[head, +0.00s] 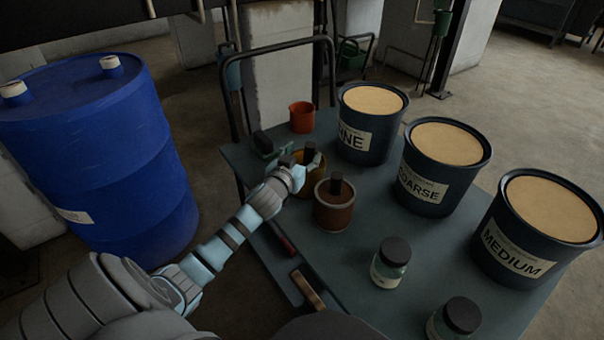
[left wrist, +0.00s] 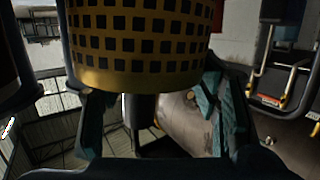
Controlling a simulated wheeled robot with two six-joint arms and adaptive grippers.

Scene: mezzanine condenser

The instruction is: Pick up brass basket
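The brass basket (head: 311,186) stands on the blue-grey table, partly hidden by my left gripper. A dark upright handle (head: 309,153) rises from it. In the left wrist view the perforated brass wall (left wrist: 140,40), with rows of dark square holes, fills the top middle. My left gripper (head: 300,158) is at the basket's top, its fingers apart on either side of the handle. In the left wrist view the teal fingers (left wrist: 160,115) are spread, with the dark handle (left wrist: 141,110) between them and visible gaps. My right gripper is not in view.
A brown pot (head: 333,212) with a dark handle stands close beside the basket. A red cup (head: 302,118) and dark green object (head: 267,144) are behind. Labelled buckets (head: 425,190) line the right side; a jar (head: 390,265) stands in front. A blue drum (head: 110,160) is left.

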